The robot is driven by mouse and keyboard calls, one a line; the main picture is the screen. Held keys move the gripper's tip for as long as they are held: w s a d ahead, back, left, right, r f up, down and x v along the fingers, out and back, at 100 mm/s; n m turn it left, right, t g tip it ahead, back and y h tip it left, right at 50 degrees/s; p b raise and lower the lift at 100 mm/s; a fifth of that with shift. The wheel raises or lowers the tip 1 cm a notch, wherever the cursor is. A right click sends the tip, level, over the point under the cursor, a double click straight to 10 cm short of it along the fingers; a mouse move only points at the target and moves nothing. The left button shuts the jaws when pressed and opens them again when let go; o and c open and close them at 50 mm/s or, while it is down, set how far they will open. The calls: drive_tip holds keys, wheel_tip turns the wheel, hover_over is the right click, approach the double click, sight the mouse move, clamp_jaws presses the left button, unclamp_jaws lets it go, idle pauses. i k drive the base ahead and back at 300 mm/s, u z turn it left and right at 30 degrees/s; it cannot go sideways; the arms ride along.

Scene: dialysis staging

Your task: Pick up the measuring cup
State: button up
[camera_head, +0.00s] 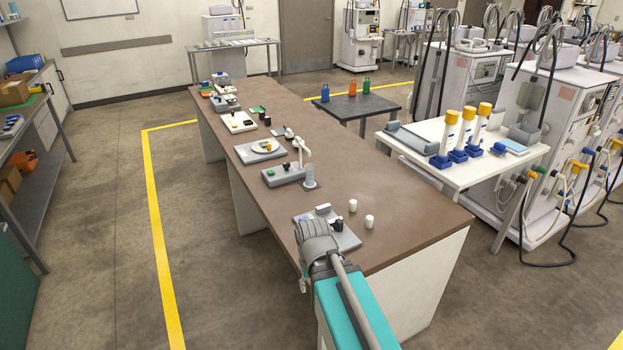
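A small grey, see-through cylinder (309,176) stands upright on the brown bench, just right of a grey device with a white curved arm. It may be the measuring cup, but it is too small to be sure. My arm reaches up from the bottom of the view, with a teal link and a grey joint at the near end of the bench. I cannot make out my gripper's fingers; they are hidden behind my arm or out of view. The cylinder stands apart from the visible part of my arm.
The long brown bench (395,208) carries several devices along its left side; its right side is mostly clear. Two white cups (369,221) stand near a grey tray (343,237). A white cart (410,150) with yellow-capped bottles stands to the right. Floor is open at left.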

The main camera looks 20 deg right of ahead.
sight(309, 182)
drive_tip(key=z, duration=0.05)
drive_tip(key=i, duration=1)
drive_tip(key=u, duration=0.05)
